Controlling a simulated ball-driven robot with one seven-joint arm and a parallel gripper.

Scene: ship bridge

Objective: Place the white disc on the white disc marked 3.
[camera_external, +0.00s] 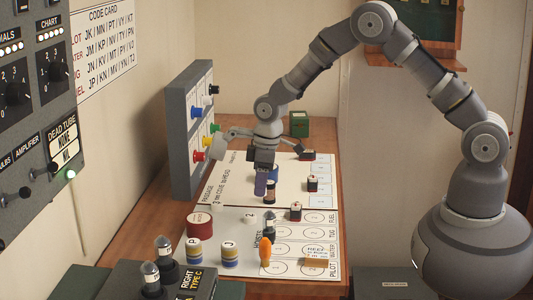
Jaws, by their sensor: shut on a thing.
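My gripper (262,172) points down over the far half of the white chart sheet (232,180). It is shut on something. A narrow blue-violet piece (261,184) shows at its tip, and I cannot tell whether that is a finger or the held thing. No white disc can be made out between the jaws. A small white disc (250,217) with a dark mark lies on the chart, nearer the camera than the gripper. Its mark is too small to read, so I cannot tell whether it is the one marked 3.
A red drum (200,224), stacks marked P (193,251) and J (230,254), and an orange piece (265,251) stand nearer. A grey panel with coloured knobs (193,128) rises at left. Small dark-and-red blocks (312,183) stand right.

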